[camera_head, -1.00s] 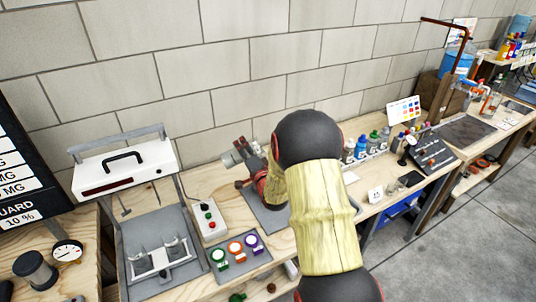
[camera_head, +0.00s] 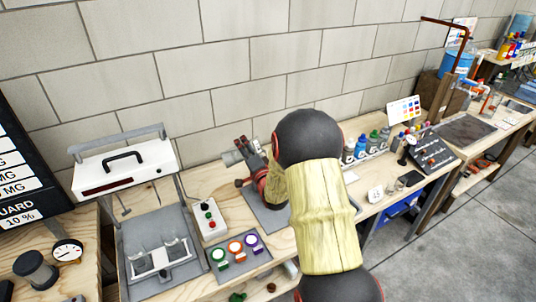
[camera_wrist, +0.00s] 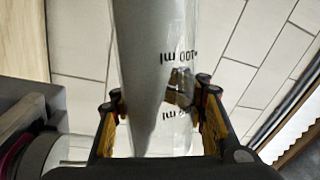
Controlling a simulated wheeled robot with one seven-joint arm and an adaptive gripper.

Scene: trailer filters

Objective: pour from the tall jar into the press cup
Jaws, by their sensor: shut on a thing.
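In the wrist view a clear tall jar (camera_wrist: 184,45) with upside-down ml marks stands between the two fingers of my gripper (camera_wrist: 160,97), which is shut on it. Pale grey contents fill its left side and narrow to a point lower down; their slanted edge suggests the jar is tilted. In the head view my arm covers much of the work spot; my gripper (camera_head: 245,155) shows small beside the elbow, over the bench, and the jar is hard to make out there. I cannot clearly identify the press cup; it may be hidden behind my arm.
A white stirrer stand (camera_head: 125,168) holds two clear jars at the left. A control box (camera_head: 208,220) and a tray with green, orange and purple pieces (camera_head: 238,252) lie near my arm. Several bottles (camera_head: 362,145) stand along the wall to the right.

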